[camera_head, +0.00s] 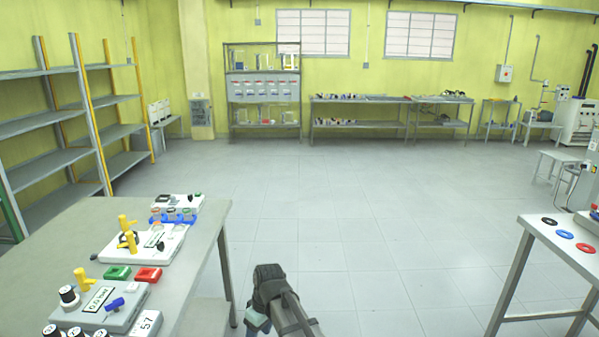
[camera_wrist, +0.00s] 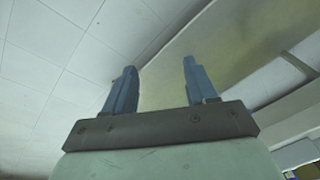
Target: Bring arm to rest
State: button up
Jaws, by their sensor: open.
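My arm (camera_head: 278,296) shows at the bottom middle of the head view, over the floor between two tables. The fingers of my gripper are hard to make out there. In the wrist view my gripper (camera_wrist: 160,88) has two blue fingers standing apart with nothing between them. It is open and empty. Behind the fingers are pale floor tiles and a blurred greenish-grey surface that I cannot identify.
A left table (camera_head: 60,238) holds devices with yellow valves, a green block (camera_head: 117,272) and a red block (camera_head: 149,275). A right table (camera_head: 540,232) carries black, blue and red rings. Shelves (camera_head: 40,120) stand at far left. The middle floor (camera_head: 350,220) is clear.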

jog(key=s+d+f+m+h, duration=0.1)
jog(key=s+d+f+m, duration=0.3)
jog(key=d, duration=0.6)
jog(key=s+d+f+m, duration=0.1)
jog(key=d+f+m, duration=0.3)
jog(key=d+f, duration=0.4)
jog(key=s+d+f+m+h, duration=0.1)
jog(key=s+d+f+m, duration=0.25)
jog(key=d, duration=0.75)
jog(key=s+f+g, duration=0.3)
jog(key=s+f, duration=0.7)
jog(key=s, duration=0.4)
jog(key=s+f+g, duration=0.3)
jog(key=s+f, duration=0.8)
jog(key=s, duration=0.3)
jog(key=shift+s+a, duration=0.15)
jog(key=shift+s, duration=0.15)
